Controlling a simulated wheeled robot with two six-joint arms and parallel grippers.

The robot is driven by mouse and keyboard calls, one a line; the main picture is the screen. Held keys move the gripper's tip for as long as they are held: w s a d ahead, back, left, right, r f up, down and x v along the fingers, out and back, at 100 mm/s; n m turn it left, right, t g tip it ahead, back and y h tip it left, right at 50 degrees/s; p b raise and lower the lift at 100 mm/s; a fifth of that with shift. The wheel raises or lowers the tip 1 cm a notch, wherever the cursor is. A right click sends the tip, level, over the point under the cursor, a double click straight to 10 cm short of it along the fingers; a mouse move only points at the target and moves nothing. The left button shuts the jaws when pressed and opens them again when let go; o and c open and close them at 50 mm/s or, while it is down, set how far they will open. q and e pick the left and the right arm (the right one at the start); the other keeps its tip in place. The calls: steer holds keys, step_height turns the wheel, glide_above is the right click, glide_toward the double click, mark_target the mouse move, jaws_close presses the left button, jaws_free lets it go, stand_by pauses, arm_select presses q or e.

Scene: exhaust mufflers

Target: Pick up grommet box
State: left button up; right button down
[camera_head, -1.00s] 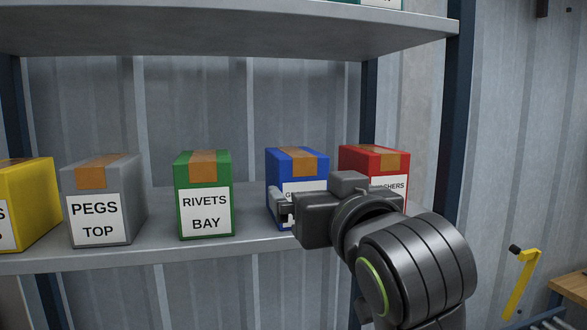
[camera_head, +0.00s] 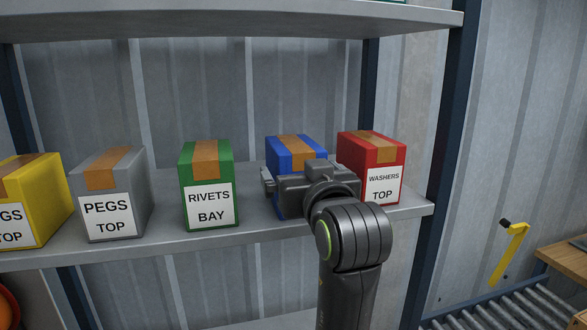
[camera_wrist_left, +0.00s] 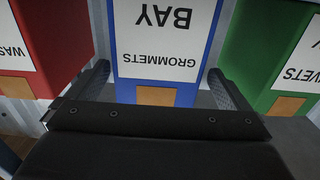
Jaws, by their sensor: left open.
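The grommet box is a blue carton (camera_head: 290,145) with brown tape on top, standing on the shelf between the green and red boxes. My left gripper (camera_head: 308,180) is in front of it and hides most of its front. In the left wrist view the box (camera_wrist_left: 205,30) appears upside down, its white label reading GROMMETS BAY. There the open left gripper (camera_wrist_left: 158,72) has one finger by each side of the box, over the gaps to its neighbours. I cannot tell whether the fingers touch it. My right gripper is not in view.
The green RIVETS box (camera_head: 208,160) stands left of the blue one, the red WASHERS box (camera_head: 372,147) close on its right. Grey PEGS (camera_head: 112,185) and yellow (camera_head: 38,200) boxes stand further left. An upper shelf (camera_head: 240,22) hangs above. A roller conveyor (camera_head: 500,308) is at lower right.

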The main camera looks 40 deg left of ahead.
arm_select(q)
steer(key=shift+w+a+r+p, duration=0.2)
steer(key=shift+a+p, duration=0.05)
steer(key=shift+p, duration=0.1)
steer(key=p+x, duration=0.3)
steer(key=shift+w+a+r, duration=0.15)
steer(key=shift+w+a, duration=0.1)
steer(key=shift+w, duration=0.05)
steer(key=shift+w+a, duration=0.2)
steer(key=shift+a, duration=0.1)
steer(key=shift+f, duration=0.2)
steer(key=shift+d, duration=0.1)
steer(key=shift+c, duration=0.6)
steer(key=shift+r, duration=0.1)
steer(key=c, duration=1.2)
